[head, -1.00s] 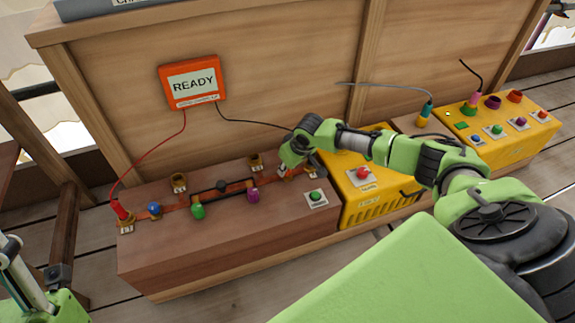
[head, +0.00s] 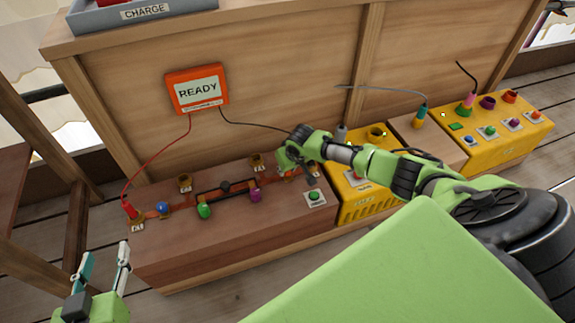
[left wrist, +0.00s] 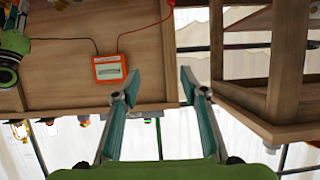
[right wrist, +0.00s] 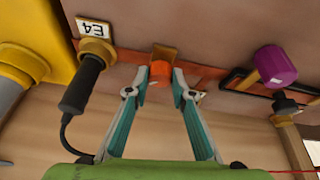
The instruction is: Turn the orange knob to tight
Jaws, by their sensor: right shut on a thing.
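The orange knob (right wrist: 160,72) shows in the right wrist view below a brass bracket on the wooden bench. My right gripper (right wrist: 161,80) is shut on it, with one teal fingertip on each side. In the head view my right arm hides the knob, and its hand (head: 303,150) is over the right part of the wooden bench (head: 240,240). I cannot read any tight mark by the knob. My left gripper (head: 106,262) is open and empty at the lower left, apart from the bench. Its spread fingers also show in the left wrist view (left wrist: 160,85).
A black plug (right wrist: 82,85) sits in the socket labelled E4 beside the orange knob. A purple knob (right wrist: 275,66) is on the other side. The orange meter (head: 197,89) reads READY. Yellow boxes with buttons (head: 495,130) stand at the right.

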